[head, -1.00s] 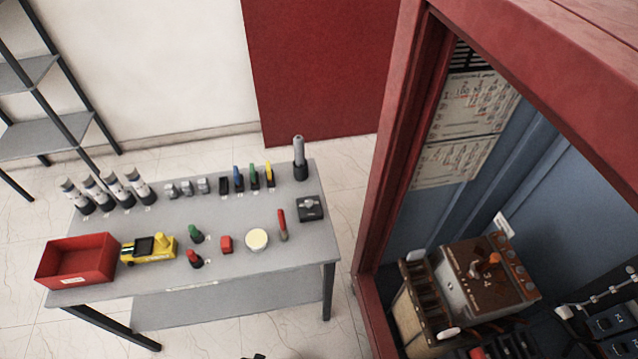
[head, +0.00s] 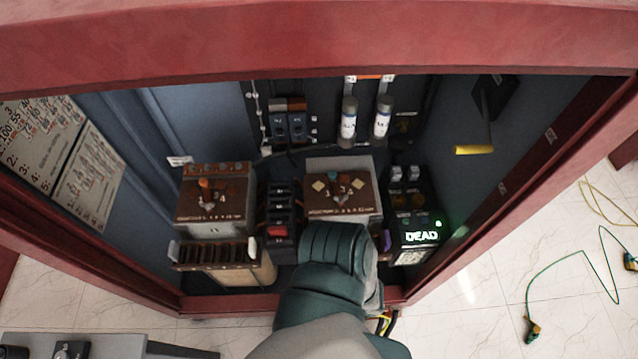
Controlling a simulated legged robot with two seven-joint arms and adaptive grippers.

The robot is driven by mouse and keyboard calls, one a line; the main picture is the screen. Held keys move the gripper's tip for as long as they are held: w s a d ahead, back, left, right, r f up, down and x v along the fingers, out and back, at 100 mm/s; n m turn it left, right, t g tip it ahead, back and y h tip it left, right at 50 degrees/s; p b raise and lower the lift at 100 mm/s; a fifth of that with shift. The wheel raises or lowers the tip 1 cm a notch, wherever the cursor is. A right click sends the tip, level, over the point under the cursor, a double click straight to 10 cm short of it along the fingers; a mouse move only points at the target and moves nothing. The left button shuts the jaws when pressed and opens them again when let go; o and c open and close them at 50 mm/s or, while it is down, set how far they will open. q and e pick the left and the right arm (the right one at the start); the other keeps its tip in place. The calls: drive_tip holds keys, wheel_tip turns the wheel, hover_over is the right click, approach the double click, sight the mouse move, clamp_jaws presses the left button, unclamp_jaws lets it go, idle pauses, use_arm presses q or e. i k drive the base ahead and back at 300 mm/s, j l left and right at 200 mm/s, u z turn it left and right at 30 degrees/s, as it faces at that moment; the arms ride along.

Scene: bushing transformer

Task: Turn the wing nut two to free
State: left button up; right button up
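A teal gripper on a grey forearm (head: 337,262) reaches up from the bottom middle, seemingly my left one. It is seen from behind, with its fingertips hidden, and covers the lower front of the right brown-topped block (head: 343,183). That block bears a "3", a small orange-brown fitting and two pale knobs. The left brown-topped block (head: 214,192) bears a "4" and an orange knob (head: 204,183). I cannot tell which fitting is wing nut two, or whether the gripper touches anything. My other gripper is not in view.
A red cabinet frame (head: 320,45) surrounds the blocks. A black unit with a lit green "DEAD" display (head: 421,236) stands right of the gripper. A yellow-ended handle (head: 474,150) juts from the right wall. Two grey-white cylinders (head: 348,122) stand behind. Cables (head: 570,290) lie on the floor.

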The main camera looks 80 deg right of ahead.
sight(340, 201)
drive_tip(key=z, duration=2.75)
drive_tip(key=l, duration=0.6)
